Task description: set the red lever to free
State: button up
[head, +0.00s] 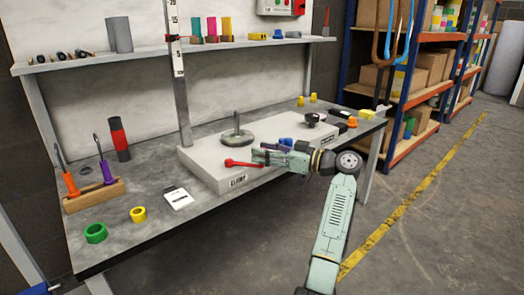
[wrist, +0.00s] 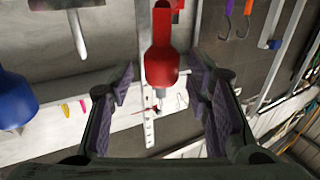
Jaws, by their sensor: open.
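The red lever (head: 240,163) lies low along the front edge of the pale block (head: 215,172) on the workbench, its round end pointing left. A label on the block's front, below the lever, seems to read "KLEMMT"; another label farther right is too small to read. My gripper (head: 264,154) is just right of the lever, with its fingers pointing left. In the wrist view my gripper (wrist: 158,84) is open, and the red lever (wrist: 163,62) shows between its fingertips, apparently without touching either. Whether the lever is within finger reach is hard to tell.
A grey disc with an upright pin (head: 237,138) stands on the block close behind the lever. A blue knob (head: 286,143) is near my gripper. A tall scale post (head: 178,80) rises behind the block.

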jog(key=v, duration=1.1)
jog(key=shift+d, duration=0.1)
